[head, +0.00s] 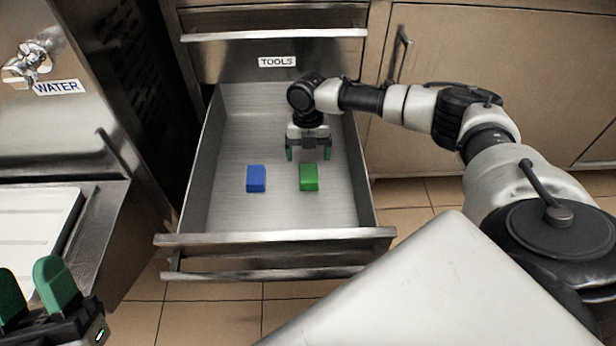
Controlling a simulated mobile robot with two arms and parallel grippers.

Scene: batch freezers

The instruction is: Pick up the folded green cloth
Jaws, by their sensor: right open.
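The folded green cloth (309,177) lies on the floor of the open drawer (222,222), right of its middle. A folded blue cloth (256,179) lies to its left, apart from it. My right gripper (308,156) is inside the drawer area, pointing down, just behind the green cloth in the picture. Its jaws are open with nothing between them. I cannot tell its exact height above the drawer floor. My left gripper (28,290) shows at the lower left corner, with its green fingers apart and nothing visible between them.
The drawer front (275,240) with its handle bar faces me, and side walls bound the drawer. A TOOLS label (277,62) is on the panel behind. A steel machine with a WATER label (58,87) and a white tray (35,225) stand left. The drawer floor around the cloths is clear.

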